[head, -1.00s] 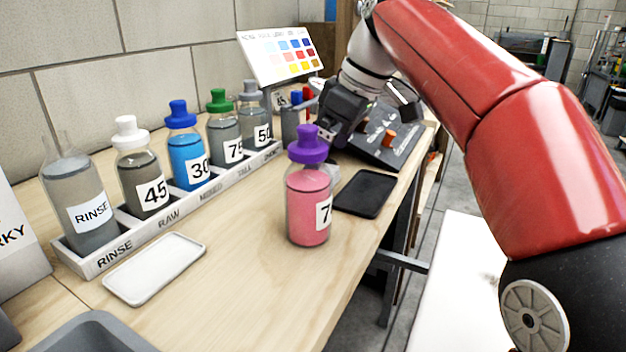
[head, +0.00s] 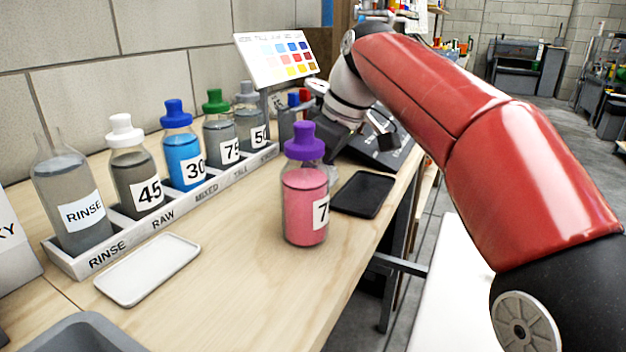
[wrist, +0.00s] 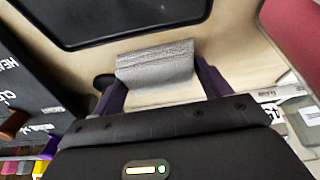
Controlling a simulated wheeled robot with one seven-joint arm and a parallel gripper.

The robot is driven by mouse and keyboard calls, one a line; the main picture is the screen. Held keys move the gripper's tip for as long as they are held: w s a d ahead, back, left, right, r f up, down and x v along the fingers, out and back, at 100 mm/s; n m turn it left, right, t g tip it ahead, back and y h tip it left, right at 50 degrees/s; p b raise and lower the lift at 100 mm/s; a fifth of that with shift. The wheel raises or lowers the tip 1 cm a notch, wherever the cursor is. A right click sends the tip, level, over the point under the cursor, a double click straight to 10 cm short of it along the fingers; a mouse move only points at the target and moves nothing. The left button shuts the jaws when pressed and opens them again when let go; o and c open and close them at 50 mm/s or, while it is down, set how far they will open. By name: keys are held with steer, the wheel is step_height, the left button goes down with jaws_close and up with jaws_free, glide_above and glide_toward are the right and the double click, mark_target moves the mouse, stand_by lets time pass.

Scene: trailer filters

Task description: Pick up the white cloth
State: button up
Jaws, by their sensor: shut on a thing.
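The white cloth (wrist: 155,64), greyish and creased in the wrist view, is held between the two purple fingers of my gripper (wrist: 158,82). My gripper is shut on it, above the pale wooden bench. In the head view, my gripper's fingertips and most of the cloth are hidden behind the purple-capped bottle (head: 305,205). A small pale patch shows just right of that bottle, but I cannot tell if it is the cloth.
A black tray (head: 362,194) lies right of the bottle, near the bench edge; the wrist view shows a dark tray beyond the cloth. Several labelled bottles stand in a rack (head: 75,262) along the wall. A white tray (head: 148,268) lies in front. A dark panel is behind my gripper.

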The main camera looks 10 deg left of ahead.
steer(key=shift+r, duration=0.1)
steer(key=shift+s+d+r+p, duration=0.15)
steer(key=shift+r+p, duration=0.15)
steer(key=shift+r, duration=0.25)
step_height(320, 180, up, 6)
steer(key=p, duration=0.2)
steer(key=shift+p, duration=0.35)
steer(key=s+d+b, duration=0.1)
steer(key=s+d, duration=0.2)
steer(key=d, duration=0.6)
steer(key=s+d+b, duration=0.1)
steer(key=s+d, duration=0.2)
steer(key=d, duration=0.6)
steer(key=shift+s+d+f, duration=0.15)
steer(key=shift+d, duration=0.15)
